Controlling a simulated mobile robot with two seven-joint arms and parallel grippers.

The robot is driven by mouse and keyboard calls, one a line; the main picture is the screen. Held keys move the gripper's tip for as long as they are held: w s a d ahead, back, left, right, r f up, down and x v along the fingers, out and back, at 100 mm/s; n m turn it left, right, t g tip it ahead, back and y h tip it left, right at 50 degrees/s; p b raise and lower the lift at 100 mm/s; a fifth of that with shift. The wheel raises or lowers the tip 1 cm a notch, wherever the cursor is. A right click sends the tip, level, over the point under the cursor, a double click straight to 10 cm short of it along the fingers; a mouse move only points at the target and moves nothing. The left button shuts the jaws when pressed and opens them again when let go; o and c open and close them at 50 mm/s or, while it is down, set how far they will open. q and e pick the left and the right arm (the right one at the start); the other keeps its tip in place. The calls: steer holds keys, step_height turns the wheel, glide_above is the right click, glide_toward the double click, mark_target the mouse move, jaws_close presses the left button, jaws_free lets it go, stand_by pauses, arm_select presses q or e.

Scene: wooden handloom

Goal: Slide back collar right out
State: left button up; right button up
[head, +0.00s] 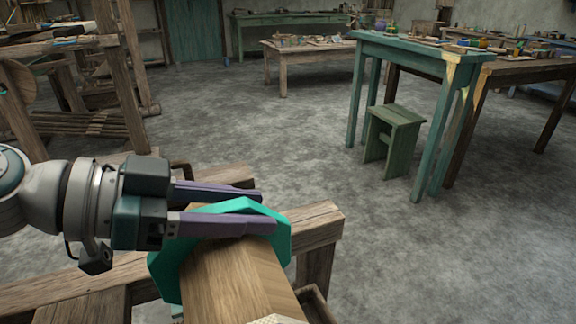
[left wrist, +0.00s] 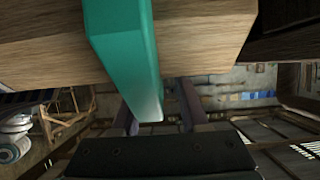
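The collar is a teal, many-sided plate (head: 284,240) around the end of a thick wooden beam (head: 232,280) at the bottom centre of the head view. My left gripper (head: 266,210) reaches in from the left at the collar's upper part. Its two purple fingers are apart, one on the near face side and one behind the rim. In the left wrist view the collar (left wrist: 125,45) crosses the beam (left wrist: 200,40), and its lower edge lies between the open fingers (left wrist: 158,112). A gap shows beside the right finger. Whether the other finger touches is unclear. My right gripper is not in view.
Wooden frame rails (head: 315,222) lie close beneath and behind the collar. A loom frame (head: 125,70) stands at the back left. A teal table (head: 405,52) and a green stool (head: 395,120) stand at the right. The grey floor (head: 300,150) between is clear.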

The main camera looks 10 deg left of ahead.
arm_select(q)
steer(key=shift+o, duration=0.4)
steer(key=shift+s, duration=0.1)
steer(key=v, duration=0.9)
steer(key=shift+s+a+r, duration=0.15)
steer(key=shift+s+a, duration=0.1)
steer(key=shift+a, duration=0.05)
